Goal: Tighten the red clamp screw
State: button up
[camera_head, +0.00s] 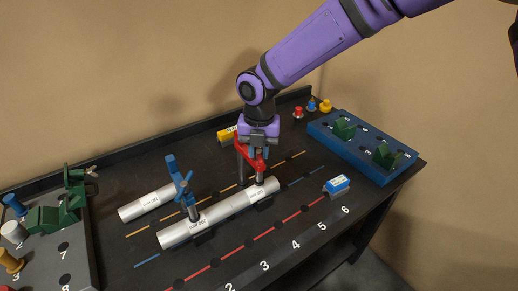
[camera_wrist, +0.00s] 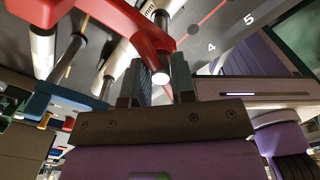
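The red clamp (camera_head: 243,152) stands at the right end of the long pipe (camera_head: 230,205), directly under my gripper. In the wrist view the red clamp (camera_wrist: 105,18) fills the upper left, and its bar ends just beyond my fingers. A pale round end (camera_wrist: 160,77), which may be part of the clamp screw, shows between the fingertips. My gripper (camera_wrist: 161,84) is open, one finger on each side of that end, with narrow gaps visible. In the head view my gripper (camera_head: 260,152) points down and hides part of the clamp; contact cannot be told.
A blue clamp (camera_head: 182,188) stands upright on the same pipe to the left. A shorter pipe (camera_head: 146,202) lies behind it. A blue fixture board (camera_head: 350,158) is at right, a grey board (camera_head: 80,253) at left. A small blue-white block (camera_head: 337,185) sits near the front edge.

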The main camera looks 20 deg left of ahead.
grip_shut()
jog(key=shift+m, duration=0.3)
